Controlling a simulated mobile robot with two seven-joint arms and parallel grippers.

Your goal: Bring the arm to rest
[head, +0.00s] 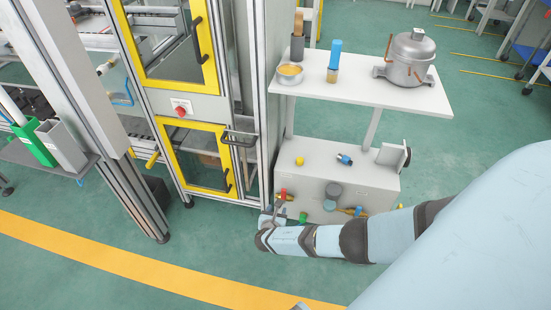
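My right arm, light blue with dark joint bands, reaches in from the lower right and ends in front of the low grey cabinet (345,180). My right gripper (272,217) is small at the arm's far end, beside the corner of the yellow-framed enclosure. Its fingers are too small and partly hidden to tell whether they are open or shut, and I see nothing clearly held. My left gripper is not in view; a small grey tip at the bottom edge cannot be identified.
A white table (360,92) holds a grey compressor (408,60), a bowl (289,74) and a blue-topped bottle (334,60). The enclosure (195,110) has a red button (181,111). Green floor is open in front, crossed by a yellow stripe (150,262).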

